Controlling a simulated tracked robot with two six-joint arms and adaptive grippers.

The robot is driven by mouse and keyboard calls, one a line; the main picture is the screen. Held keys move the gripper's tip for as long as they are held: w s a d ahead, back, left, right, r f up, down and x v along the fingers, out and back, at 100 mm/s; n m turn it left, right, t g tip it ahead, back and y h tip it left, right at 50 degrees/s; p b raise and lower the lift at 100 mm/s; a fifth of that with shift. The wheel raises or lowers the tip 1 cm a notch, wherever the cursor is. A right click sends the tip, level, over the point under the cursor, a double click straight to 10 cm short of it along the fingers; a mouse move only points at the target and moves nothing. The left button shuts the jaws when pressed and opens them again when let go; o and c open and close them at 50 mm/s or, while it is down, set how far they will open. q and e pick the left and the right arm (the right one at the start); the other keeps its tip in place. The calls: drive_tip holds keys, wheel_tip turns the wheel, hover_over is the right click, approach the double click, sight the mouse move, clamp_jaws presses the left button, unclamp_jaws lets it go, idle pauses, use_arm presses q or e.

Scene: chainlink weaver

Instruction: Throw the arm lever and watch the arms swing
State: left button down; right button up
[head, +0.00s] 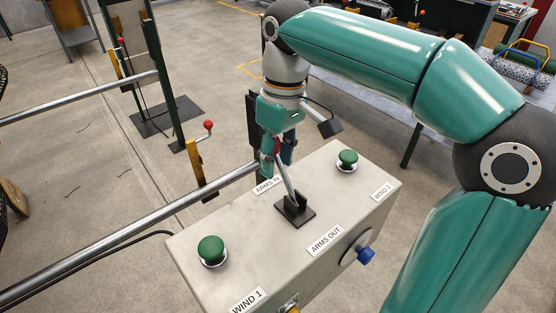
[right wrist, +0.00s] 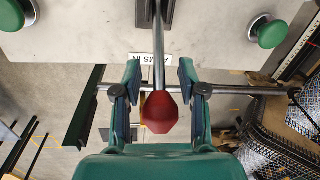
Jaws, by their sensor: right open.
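The arm lever (head: 288,185) is a thin metal rod on a black base plate (head: 295,209) on top of the grey control box (head: 225,275). It leans toward the ARMS IN label (head: 267,185), away from the ARMS OUT label (head: 324,240). My right gripper (head: 277,150) is at the lever's top and partly hides its red knob. In the right wrist view the red knob (right wrist: 160,112) sits between the two open fingers of this gripper (right wrist: 160,80), with a gap on each side. My left gripper is out of view.
A green button (head: 210,248) by WIND 1 and another green button (head: 347,158) by WIND 2 flank the lever. A blue knob (head: 366,256) is on the box's front side. A long metal bar (head: 130,236) runs behind the box. A red-knobbed yellow post (head: 195,160) stands beyond.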

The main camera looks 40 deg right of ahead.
clamp_jaws()
idle(0.6)
